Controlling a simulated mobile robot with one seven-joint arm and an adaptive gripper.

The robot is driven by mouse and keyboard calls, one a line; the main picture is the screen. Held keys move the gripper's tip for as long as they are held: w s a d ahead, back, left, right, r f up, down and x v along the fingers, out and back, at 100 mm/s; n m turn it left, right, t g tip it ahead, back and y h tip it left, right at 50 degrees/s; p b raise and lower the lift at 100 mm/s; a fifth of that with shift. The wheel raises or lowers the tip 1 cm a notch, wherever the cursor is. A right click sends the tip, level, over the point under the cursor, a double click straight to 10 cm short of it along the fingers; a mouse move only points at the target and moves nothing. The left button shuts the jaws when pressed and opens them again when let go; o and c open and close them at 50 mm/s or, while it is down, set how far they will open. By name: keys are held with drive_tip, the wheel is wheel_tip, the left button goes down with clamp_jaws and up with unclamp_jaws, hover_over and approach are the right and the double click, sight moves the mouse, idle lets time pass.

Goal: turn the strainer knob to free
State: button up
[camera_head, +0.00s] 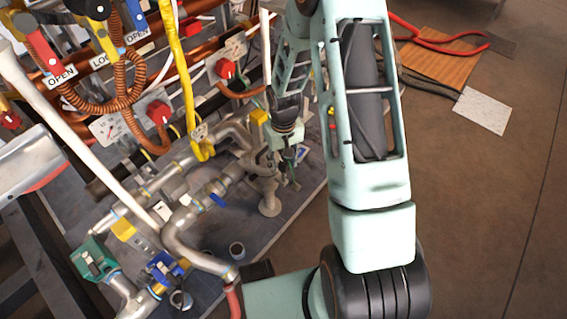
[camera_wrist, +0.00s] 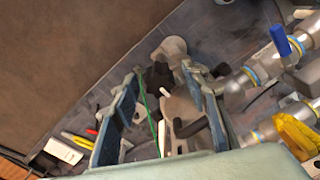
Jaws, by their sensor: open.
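My gripper (camera_wrist: 162,76) is open, its two blue-grey fingers spread in the wrist view. A dark, lobed knob-like part (camera_wrist: 157,77) shows between and just beyond the fingertips; I take it for the strainer knob, though its marking is not readable. I cannot tell whether a finger touches it. A grey metal fitting (camera_wrist: 172,48) lies beyond it. In the head view my gripper (camera_head: 287,168) points down beside the grey strainer-like pipe fitting (camera_head: 266,186), and my arm hides the knob there.
A blue valve handle (camera_head: 217,200) and grey pipes (camera_head: 180,232) lie left of the gripper. A yellow handle (camera_head: 258,117) and red knobs (camera_head: 226,69) stand behind.

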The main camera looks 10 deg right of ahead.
clamp_jaws()
